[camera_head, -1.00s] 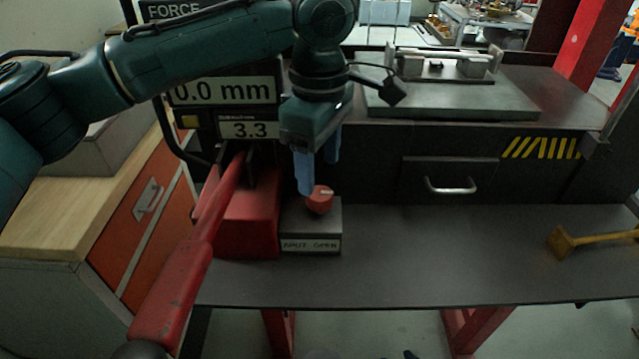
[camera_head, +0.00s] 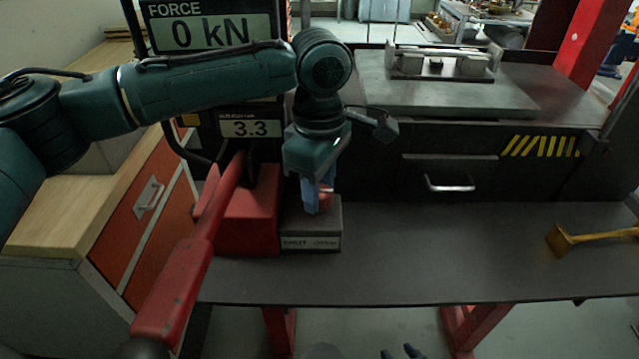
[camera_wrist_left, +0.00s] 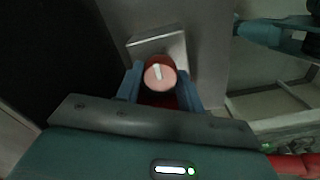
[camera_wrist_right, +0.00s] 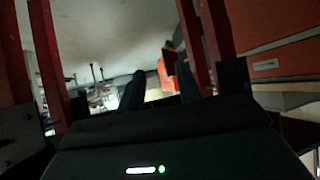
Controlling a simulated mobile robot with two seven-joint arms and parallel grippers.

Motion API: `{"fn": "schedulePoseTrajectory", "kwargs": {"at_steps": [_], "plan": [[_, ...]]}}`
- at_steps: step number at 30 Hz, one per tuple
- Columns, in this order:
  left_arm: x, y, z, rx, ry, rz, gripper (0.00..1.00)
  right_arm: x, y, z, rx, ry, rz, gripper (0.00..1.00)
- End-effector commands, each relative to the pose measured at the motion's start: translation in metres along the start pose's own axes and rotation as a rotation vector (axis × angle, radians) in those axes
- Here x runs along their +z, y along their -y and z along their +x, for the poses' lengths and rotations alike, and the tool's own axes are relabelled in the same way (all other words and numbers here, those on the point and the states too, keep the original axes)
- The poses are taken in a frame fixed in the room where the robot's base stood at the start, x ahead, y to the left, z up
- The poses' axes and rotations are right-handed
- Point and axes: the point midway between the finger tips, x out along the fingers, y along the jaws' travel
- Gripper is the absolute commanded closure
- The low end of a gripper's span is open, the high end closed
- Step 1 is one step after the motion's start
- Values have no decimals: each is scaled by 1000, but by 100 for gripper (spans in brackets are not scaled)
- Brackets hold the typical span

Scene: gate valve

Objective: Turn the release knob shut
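The release knob (camera_wrist_left: 160,76) is a round red knob with a white mark, on a grey box (camera_head: 312,226) whose front label is blurred. In the head view the knob (camera_head: 326,197) is partly hidden by my left gripper (camera_head: 318,200). In the left wrist view the blue fingers of my left gripper (camera_wrist_left: 160,85) stand apart, one on each side of the knob. I cannot tell whether they touch it. My right gripper (camera_wrist_right: 160,85) is open and empty in its wrist view, away from the knob.
A red lever (camera_head: 185,270) and red block (camera_head: 247,225) stand left of the knob box. The display (camera_head: 212,32) reads 0 kN, a smaller one (camera_head: 250,128) 3.3. A yellow tool (camera_head: 590,237) lies at right. The bench middle (camera_head: 430,260) is clear.

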Motion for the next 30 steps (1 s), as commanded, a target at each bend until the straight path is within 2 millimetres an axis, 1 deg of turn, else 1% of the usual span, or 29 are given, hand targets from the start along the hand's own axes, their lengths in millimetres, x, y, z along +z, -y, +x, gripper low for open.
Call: {"fn": "schedulePoseTrajectory", "kwargs": {"at_steps": [1, 7, 14, 19, 24, 30], "plan": [[0, 0, 0, 0, 0, 0, 68, 1, 0, 0, -1, 1, 1, 66], [0, 0, 0, 0, 0, 0, 85, 4, 2, -2, -2, 9, 2, 66], [0, 0, -2, -1, 1, 18, 85, 3, 2, -5, -3, 12, 3, 66], [1, 0, -3, -2, 2, 78, 85, -2, 1, -10, 1, 21, 3, 66], [1, 0, -4, -2, 3, 193, 85, -2, -4, -16, 17, 50, 7, 66], [1, 0, -2, -1, 4, 375, 85, -5, -5, -14, 21, 58, 3, 66]]}}
